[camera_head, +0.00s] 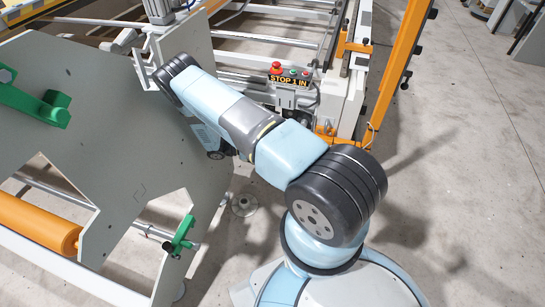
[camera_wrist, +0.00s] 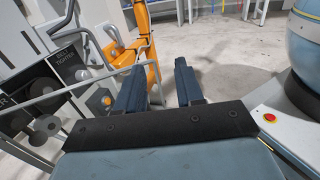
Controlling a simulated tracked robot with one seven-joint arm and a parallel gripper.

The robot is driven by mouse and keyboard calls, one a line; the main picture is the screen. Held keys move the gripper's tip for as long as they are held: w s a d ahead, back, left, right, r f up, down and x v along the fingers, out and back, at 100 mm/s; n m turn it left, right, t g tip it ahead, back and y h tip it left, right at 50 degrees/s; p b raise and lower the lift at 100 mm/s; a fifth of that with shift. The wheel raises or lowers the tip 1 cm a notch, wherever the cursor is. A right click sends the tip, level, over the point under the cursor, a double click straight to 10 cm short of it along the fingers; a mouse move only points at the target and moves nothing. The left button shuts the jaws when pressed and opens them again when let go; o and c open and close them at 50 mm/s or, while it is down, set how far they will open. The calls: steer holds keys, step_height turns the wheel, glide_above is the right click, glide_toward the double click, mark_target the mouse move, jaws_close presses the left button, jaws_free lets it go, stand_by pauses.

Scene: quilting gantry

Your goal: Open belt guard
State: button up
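In the wrist view, a pale bent-tube frame (camera_wrist: 62,92) stands at the left in front of a dark panel with round pulleys (camera_wrist: 42,128); it looks like the belt guard, but I cannot be sure. A dark plate with lettering that seems to read "BELT TIGHTEN" (camera_wrist: 66,58) sits behind it. In the head view my arm and the machine hide the gripper.
In the head view, a large grey side plate (camera_head: 105,120) with green handles (camera_head: 180,236) fills the left. A control box with a red button (camera_head: 276,67) stands behind my arm. An orange post (camera_head: 400,60) rises at the right. Concrete floor (camera_head: 470,180) is clear at the right.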

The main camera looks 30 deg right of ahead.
steer(key=s+a+r, duration=0.1)
steer(key=s+r, duration=0.5)
steer(key=s, duration=0.4)
steer(key=shift+s+a, duration=0.25)
